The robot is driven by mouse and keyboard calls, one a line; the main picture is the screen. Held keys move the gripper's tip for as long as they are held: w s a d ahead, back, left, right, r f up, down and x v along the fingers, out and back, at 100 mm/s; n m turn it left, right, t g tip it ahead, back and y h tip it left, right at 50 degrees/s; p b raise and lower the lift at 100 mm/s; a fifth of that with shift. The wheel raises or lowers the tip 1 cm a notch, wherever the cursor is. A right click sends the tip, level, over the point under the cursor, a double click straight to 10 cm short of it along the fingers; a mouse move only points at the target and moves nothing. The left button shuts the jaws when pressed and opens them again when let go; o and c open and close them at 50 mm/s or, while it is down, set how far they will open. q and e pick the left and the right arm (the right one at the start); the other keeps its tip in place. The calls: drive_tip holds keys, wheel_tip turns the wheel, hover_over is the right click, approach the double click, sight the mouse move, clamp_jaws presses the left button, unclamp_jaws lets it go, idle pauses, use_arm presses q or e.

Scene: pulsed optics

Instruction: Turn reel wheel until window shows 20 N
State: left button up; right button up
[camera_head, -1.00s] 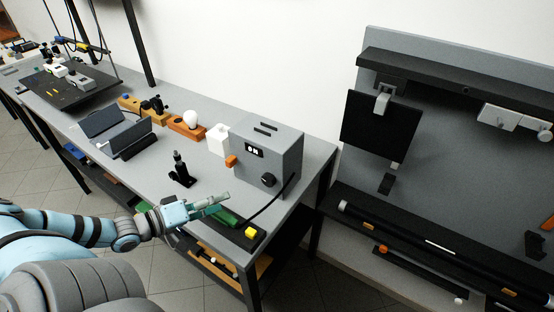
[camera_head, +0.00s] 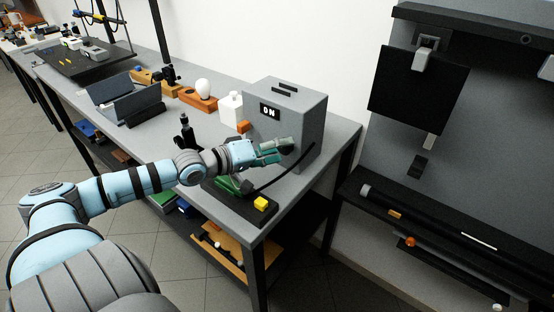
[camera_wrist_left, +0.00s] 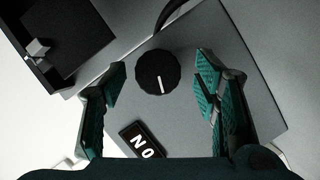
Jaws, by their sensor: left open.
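The grey box (camera_head: 312,120) stands near the right end of the bench. Its black display window (camera_head: 269,111) appears to read "0 N"; it also shows, turned around, in the left wrist view (camera_wrist_left: 143,139). The round black reel wheel (camera_wrist_left: 158,72) with a white pointer line is on the box's front face, and in the head view my gripper hides it. My left gripper (camera_head: 284,151) is open in front of that face. In the wrist view its teal fingers stand either side of the wheel, with gaps showing on both sides. My right gripper is not in view.
An orange block (camera_head: 243,127), a white bottle (camera_head: 231,107) and a black post stand left of the box. A grey panel fixture stands right.

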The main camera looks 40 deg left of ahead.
use_arm(q)
drive_tip(key=shift+r, duration=0.1)
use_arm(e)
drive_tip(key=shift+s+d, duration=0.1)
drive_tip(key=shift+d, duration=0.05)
use_arm(q)
drive_tip(key=shift+c, duration=0.5)
drive_tip(key=c, duration=1.1)
drive_tip(key=shift+o, duration=0.2)
drive_tip(key=shift+d+m+y+p, duration=0.2)
drive_tip(key=shift+m+y+p, duration=1.35)
drive_tip(key=shift+m+p, duration=1)
drive_tip(key=shift+d+m+y+p, duration=0.2)
drive_tip(key=shift+m+y+p, duration=1.6)
drive_tip(key=shift+p, duration=1.1)
drive_tip(key=shift+d+m+y+p, duration=0.2)
drive_tip(key=shift+m+y+p, duration=1.05)
drive_tip(key=shift+m+p, duration=1.4)
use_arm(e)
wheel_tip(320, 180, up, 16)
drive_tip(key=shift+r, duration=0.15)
use_arm(q)
drive_tip(key=shift+g, duration=0.3)
